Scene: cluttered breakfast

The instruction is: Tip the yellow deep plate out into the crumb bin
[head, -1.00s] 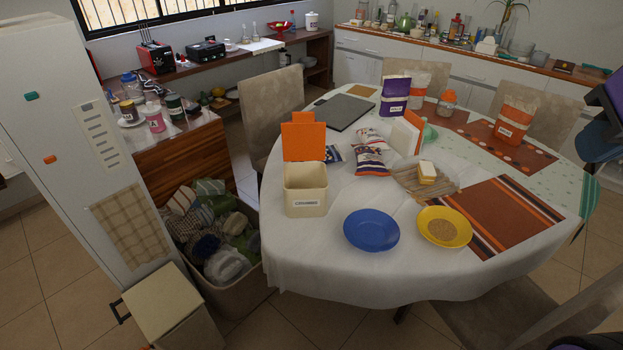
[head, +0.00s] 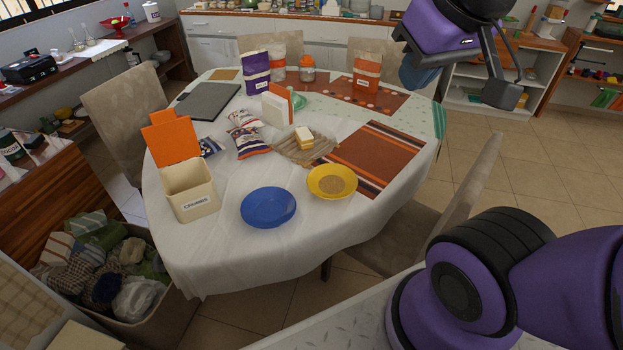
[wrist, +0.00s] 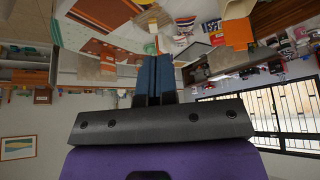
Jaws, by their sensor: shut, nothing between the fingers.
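The yellow deep plate (head: 347,193) sits upright on the table's near edge, with a flat tan layer of crumbs in its middle. The cream crumb bin (head: 192,204), labelled CRUMBS, stands to its left, its orange lid (head: 171,140) raised at the back. A blue plate (head: 268,207) lies between them. My gripper (head: 418,78) is up at the upper right in the head view, away from the plate and the bin. In the wrist view its blue fingers (wrist: 155,80) are together with nothing between them. The bin's inside is mostly hidden.
A wooden board (head: 290,150) with a butter-like block lies behind the yellow plate. A striped placemat (head: 375,155) lies to its right. Snack bags (head: 247,138) and a white box (head: 276,108) stand farther back. A chair (head: 465,195) is at the table's right.

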